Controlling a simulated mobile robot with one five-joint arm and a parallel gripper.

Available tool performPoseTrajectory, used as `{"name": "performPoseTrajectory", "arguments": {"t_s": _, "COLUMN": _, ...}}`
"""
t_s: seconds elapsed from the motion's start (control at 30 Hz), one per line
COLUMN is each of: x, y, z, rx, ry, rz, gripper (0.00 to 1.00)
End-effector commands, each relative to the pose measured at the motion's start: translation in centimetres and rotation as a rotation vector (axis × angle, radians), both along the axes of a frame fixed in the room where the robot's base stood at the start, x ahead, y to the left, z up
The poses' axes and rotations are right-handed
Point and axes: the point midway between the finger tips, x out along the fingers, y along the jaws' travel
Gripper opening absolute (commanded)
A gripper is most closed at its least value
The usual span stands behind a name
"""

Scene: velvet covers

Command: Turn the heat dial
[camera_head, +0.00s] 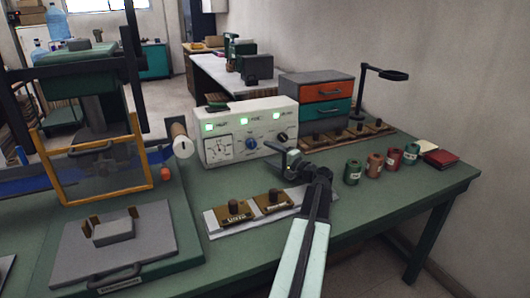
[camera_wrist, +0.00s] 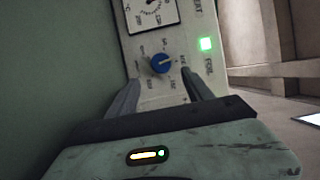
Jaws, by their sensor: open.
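A pale control box (camera_head: 248,126) stands on the green bench. Its face has a blue dial (camera_head: 252,144) beside a square gauge (camera_head: 219,148), and a black knob (camera_head: 282,136) farther right. The labels are too small to read surely. My gripper (camera_head: 288,156) is open and empty in front of the box's right part. In the wrist view the blue dial (camera_wrist: 161,63) shows just beyond and between the two fingertips (camera_wrist: 161,77), apart from both. Its white pointer line faces right there, and marks ring it. The gauge (camera_wrist: 152,14) is above it.
Several spools (camera_head: 375,165) stand to the right, a press (camera_head: 95,150) to the left. A drawer unit (camera_head: 317,98) stands behind. A green light (camera_wrist: 206,44) glows beside the dial.

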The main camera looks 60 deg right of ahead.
Motion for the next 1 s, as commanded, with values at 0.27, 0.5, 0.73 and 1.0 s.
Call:
{"name": "performPoseTrajectory", "arguments": {"t_s": 0.27, "x": -0.3, "y": 0.1, "z": 0.6, "rx": -0.509, "ry": 0.378, "rz": -0.027, "gripper": 0.59}}
{"name": "performPoseTrajectory", "arguments": {"t_s": 0.5, "x": 0.5, "y": 0.9, "z": 3.4, "rx": -0.570, "ry": 0.451, "rz": -0.002, "gripper": 0.59}}
{"name": "performPoseTrajectory", "arguments": {"t_s": 0.73, "x": 0.9, "y": 0.9, "z": 2.9, "rx": -0.569, "ry": 0.447, "rz": 0.000, "gripper": 0.59}}
{"name": "performPoseTrajectory", "arguments": {"t_s": 1.0, "x": 4.3, "y": -0.4, "z": 1.8, "rx": -0.568, "ry": 0.446, "rz": 0.002, "gripper": 0.59}}
